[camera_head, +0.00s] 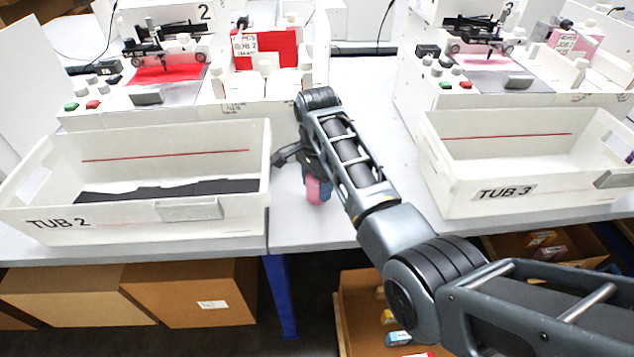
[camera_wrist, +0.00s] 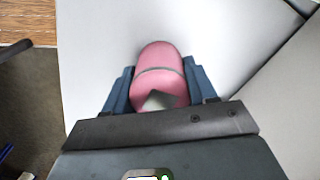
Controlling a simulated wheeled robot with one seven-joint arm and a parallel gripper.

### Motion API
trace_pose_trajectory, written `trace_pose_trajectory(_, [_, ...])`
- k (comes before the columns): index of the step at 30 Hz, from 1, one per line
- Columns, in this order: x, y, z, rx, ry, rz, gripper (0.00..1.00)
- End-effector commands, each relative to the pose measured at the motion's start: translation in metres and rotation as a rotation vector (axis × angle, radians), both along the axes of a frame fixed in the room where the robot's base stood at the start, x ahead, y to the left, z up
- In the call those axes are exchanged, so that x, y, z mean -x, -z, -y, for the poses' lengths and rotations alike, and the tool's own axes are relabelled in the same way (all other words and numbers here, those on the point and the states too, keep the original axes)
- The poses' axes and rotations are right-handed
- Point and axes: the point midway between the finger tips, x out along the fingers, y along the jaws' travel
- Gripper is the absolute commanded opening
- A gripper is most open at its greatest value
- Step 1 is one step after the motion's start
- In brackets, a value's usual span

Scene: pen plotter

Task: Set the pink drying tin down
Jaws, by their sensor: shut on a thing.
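The pink drying tin (camera_wrist: 160,68) is between the two blue fingers of my gripper (camera_wrist: 160,92) in the wrist view. It has a rounded end, a grey band and a pale patch near the palm. The fingers are shut on its sides. In the head view the pink tin (camera_head: 313,189) shows partly below my gripper (camera_head: 318,188), over the white tabletop (camera_head: 292,226) between the two tubs. The arm hides part of it. I cannot tell whether the tin touches the table.
Tub 2 (camera_head: 150,222) stands left of my gripper with dark material inside. Plotters with red (camera_head: 170,74) and pink sheets stand behind. The table's front edge is close. Cardboard boxes (camera_head: 190,305) sit below.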

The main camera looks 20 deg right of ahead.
Motion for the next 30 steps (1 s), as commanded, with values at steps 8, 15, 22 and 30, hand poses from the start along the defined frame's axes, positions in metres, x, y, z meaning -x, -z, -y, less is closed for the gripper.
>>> trace_pose_trajectory(8, [0.0, 0.001, 0.0, 0.0, 0.0, 0.0, 0.78])
trace_pose_trajectory(15, [0.0, 0.001, 0.0, 0.0, 0.0, 0.0, 0.82])
trace_pose_trajectory(22, [-0.001, -0.016, 0.0, 0.0, 0.0, 0.003, 0.82])
trace_pose_trajectory(30, [-0.001, -0.071, 0.0, 0.0, 0.0, 0.005, 0.82])
